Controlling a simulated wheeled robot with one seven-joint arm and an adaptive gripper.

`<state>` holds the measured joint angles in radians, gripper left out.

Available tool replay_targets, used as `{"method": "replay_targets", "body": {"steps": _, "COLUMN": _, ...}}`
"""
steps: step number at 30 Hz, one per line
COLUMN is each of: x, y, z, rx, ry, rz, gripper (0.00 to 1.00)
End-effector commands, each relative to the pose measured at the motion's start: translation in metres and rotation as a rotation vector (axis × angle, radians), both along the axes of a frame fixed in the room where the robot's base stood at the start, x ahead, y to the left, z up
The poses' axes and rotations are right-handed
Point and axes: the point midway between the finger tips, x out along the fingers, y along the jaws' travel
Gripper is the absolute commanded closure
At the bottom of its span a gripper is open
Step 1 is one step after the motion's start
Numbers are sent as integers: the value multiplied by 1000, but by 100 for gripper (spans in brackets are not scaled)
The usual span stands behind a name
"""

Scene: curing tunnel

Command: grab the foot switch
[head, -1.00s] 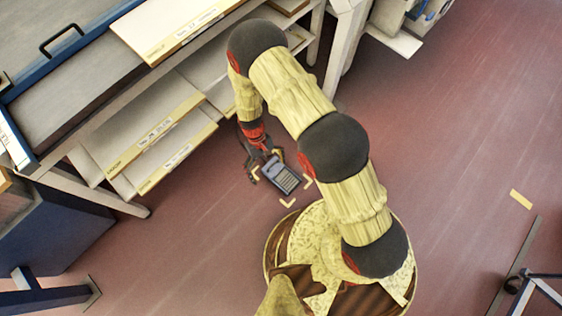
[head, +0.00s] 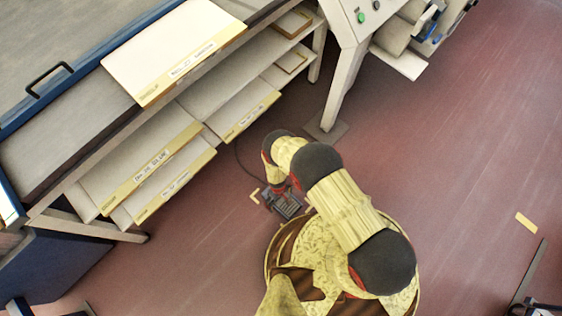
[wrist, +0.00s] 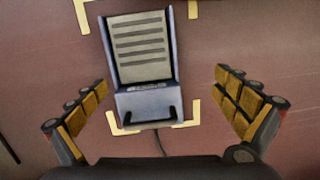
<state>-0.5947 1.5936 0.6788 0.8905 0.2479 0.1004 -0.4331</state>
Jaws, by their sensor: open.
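The foot switch (wrist: 142,60) is a blue-grey pedal with a ribbed pale plate, lying on the red floor. In the wrist view it sits between the two spread fingers of my gripper (wrist: 160,108), a little ahead of them, with a clear gap on each side. My gripper is open and empty. In the head view the foot switch (head: 284,205) shows just below my wrist, partly hidden by my arm. A dark cable runs from it.
Pale corner marks (wrist: 190,124) on the floor frame the foot switch. A workbench with shelves (head: 165,160) stands to the left, and a machine leg (head: 341,90) stands behind. The floor to the right is mostly clear.

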Motion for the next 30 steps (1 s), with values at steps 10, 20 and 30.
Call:
{"method": "replay_targets", "body": {"steps": 10, "x": 37, "y": 17, "z": -14, "rx": 52, "ry": -112, "rz": 87, "gripper": 0}}
{"method": "replay_targets", "body": {"steps": 20, "x": 39, "y": 16, "z": -47, "rx": 51, "ry": -110, "rz": 84, "gripper": 0}}
{"method": "replay_targets", "body": {"steps": 30, "x": 40, "y": 16, "z": -80, "rx": 51, "ry": -110, "rz": 85, "gripper": 0}}
